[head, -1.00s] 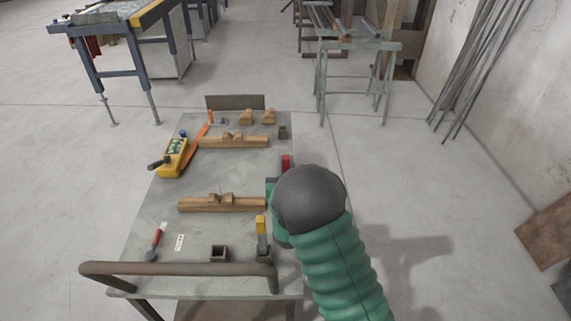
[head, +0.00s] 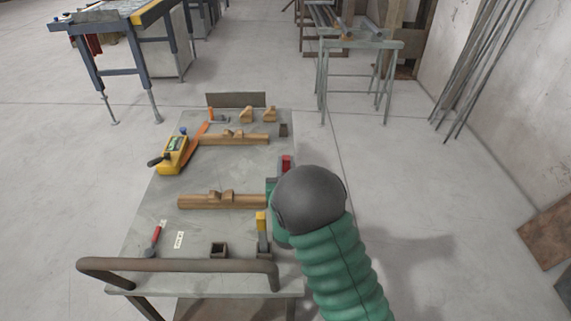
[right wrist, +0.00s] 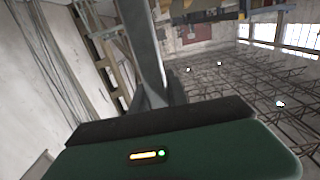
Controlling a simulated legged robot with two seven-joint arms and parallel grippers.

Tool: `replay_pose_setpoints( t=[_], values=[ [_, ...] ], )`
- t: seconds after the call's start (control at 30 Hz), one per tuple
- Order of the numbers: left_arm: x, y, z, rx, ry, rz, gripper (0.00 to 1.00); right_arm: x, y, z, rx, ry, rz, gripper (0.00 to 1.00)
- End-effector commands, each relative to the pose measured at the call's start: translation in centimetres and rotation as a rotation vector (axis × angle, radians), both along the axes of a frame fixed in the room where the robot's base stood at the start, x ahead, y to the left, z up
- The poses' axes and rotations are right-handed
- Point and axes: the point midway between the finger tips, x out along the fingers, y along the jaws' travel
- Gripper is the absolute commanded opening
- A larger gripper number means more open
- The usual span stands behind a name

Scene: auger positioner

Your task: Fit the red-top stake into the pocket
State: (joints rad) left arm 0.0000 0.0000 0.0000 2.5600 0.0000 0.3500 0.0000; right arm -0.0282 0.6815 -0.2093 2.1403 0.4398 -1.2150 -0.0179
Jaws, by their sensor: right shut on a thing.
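The red-top stake shows as a red block (head: 286,163) just beyond my right arm, over the table's right edge; its lower part is hidden. My right gripper (head: 276,182) is shut on it, mostly hidden behind the dark round joint of my arm. In the right wrist view, a grey bar (right wrist: 144,45) rises from the gripper. A square dark pocket (head: 219,250) stands open and empty near the front of the table. A yellow-top stake (head: 262,224) stands upright in another pocket (head: 263,249) to its right. A third small dark pocket (head: 283,130) sits at the far right. My left gripper is not in view.
The grey table (head: 160,217) has a brown rail (head: 180,265) at its front. Wooden bars (head: 215,201) with blocks lie across it. A yellow controller (head: 172,154), orange tool (head: 197,137) and red-handled tool (head: 155,240) lie left. Bare tabletop shows between the wooden bars.

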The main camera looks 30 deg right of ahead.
Motion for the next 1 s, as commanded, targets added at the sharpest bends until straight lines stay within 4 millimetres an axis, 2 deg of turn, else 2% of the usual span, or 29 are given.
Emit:
replay_pose_setpoints(
  t=[1.0],
  values=[
    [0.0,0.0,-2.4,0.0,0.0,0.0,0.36,0.0,0.0,-2.6,-0.001,-0.002,0.0,0.0]
  ],
)
